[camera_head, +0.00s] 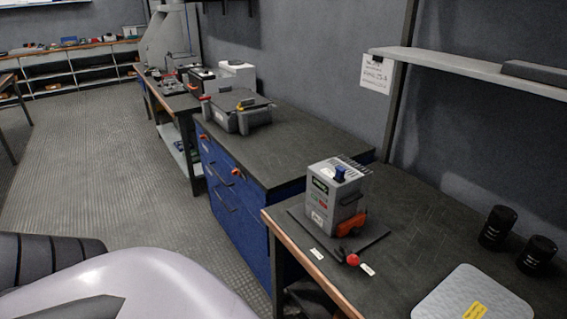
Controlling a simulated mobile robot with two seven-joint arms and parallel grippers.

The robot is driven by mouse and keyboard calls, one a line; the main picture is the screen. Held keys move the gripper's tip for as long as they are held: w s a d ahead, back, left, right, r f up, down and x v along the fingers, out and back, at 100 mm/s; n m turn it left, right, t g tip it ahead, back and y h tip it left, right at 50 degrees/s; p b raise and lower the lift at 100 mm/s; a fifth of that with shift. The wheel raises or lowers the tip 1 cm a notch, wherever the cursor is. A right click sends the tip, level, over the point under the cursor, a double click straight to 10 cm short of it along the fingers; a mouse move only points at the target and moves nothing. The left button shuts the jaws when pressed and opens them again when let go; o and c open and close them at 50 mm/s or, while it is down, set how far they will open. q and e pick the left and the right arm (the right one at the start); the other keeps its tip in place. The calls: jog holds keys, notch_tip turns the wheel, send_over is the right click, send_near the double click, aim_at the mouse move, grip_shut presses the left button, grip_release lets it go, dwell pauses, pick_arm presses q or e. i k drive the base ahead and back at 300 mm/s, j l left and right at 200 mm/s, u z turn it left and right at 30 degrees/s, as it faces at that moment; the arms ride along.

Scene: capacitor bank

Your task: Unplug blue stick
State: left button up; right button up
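The grey capacitor box (328,202) stands upright on a dark mat (376,239) on the nearer workbench. A small blue piece (340,173), which looks like the blue stick, sits in the top of the box near its front edge. A row of thin fins or pins runs along the top behind it. An orange-red part (351,224) is at the foot of the box on its right. Neither of my grippers shows; only pale and dark parts of my own body fill the lower left corner.
A red knob (353,259) and small white labels lie in front of the box. Two black cylinders (497,228) and a light grey plate (473,298) are to the right. A blue drawer cabinet (243,210) adjoins the bench at left. A wall shelf (470,67) overhangs.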

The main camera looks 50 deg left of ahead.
aim_at(339, 174)
jog(key=u, duration=1.3)
